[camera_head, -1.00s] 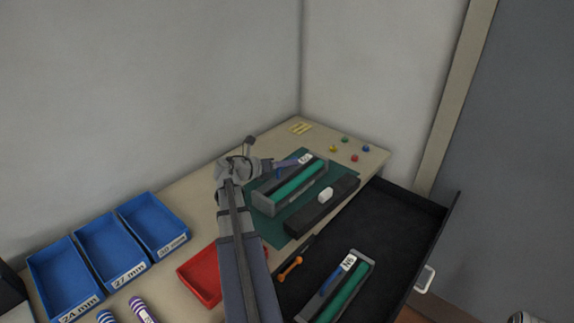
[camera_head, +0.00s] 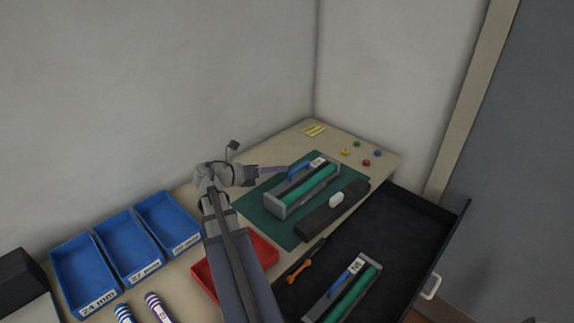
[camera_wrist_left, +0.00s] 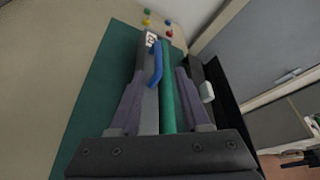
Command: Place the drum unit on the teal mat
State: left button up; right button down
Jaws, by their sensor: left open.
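A drum unit (camera_head: 303,188), a grey frame with a green roller, a blue handle and a white label, lies on the teal mat (camera_head: 262,212). In the left wrist view the drum unit (camera_wrist_left: 168,95) runs away from me, its blue handle (camera_wrist_left: 156,66) between my fingers. My left gripper (camera_head: 283,170) is open beside the handle end of this unit; whether it touches is unclear. A similar unit (camera_head: 345,292) with a green roller and label lies in the open black drawer. My right gripper is not in view.
A black bar-shaped unit with a white knob (camera_head: 336,199) lies along the mat's front edge. A red tray (camera_head: 262,247) and several blue bins (camera_head: 128,243) stand left. An orange tool (camera_head: 299,270) lies in the open drawer (camera_head: 408,225). Small coloured pieces dot the back corner.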

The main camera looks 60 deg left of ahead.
pick_arm(q)
jog(key=shift+v, duration=1)
